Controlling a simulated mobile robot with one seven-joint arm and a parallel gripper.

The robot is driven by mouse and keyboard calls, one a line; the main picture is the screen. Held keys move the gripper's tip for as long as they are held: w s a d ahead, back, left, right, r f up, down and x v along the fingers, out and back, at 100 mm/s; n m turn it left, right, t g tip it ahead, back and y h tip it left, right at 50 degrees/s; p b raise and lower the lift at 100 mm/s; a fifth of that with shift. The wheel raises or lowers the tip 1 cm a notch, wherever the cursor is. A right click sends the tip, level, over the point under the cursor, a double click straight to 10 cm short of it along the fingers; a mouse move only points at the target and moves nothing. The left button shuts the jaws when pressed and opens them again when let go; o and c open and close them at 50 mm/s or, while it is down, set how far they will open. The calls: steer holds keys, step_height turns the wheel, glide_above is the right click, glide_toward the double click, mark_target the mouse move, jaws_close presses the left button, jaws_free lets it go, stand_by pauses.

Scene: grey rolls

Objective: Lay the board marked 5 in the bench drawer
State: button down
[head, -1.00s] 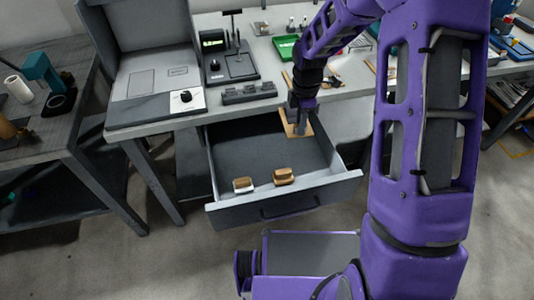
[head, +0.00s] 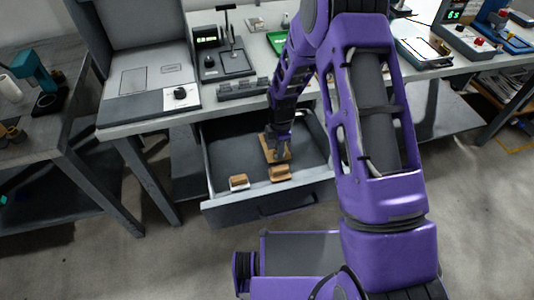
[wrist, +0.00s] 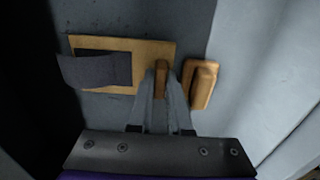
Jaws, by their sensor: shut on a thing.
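My gripper (head: 277,144) is down inside the open bench drawer (head: 222,160). It is shut on the upright wooden grip of a flat tan board (head: 266,153). The board is low over the drawer floor; I cannot tell whether it touches. In the wrist view the fingers (wrist: 162,80) pinch the grip near the board's right end. The board (wrist: 140,43) also shows there, partly covered by a dark grey flat shape. No number can be read on it.
Two small grip-topped pieces lie near the drawer front: a white-based one (head: 238,183) at left and a tan one (head: 280,174) close to the board. The drawer's left part is clear. The bench top (head: 150,122) overhangs the drawer's back.

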mark_target(267, 157)
steer(key=shift+a, duration=0.6)
steer(key=a, duration=0.3)
steer(key=shift+s, duration=0.1)
steer(key=shift+d+f, duration=0.1)
steer(key=shift+f, duration=0.45)
steer(key=shift+f+b, duration=0.2)
steer(key=shift+b, duration=0.1)
steer(key=c, duration=0.9)
jaws_free()
steer(key=shift+o, duration=0.2)
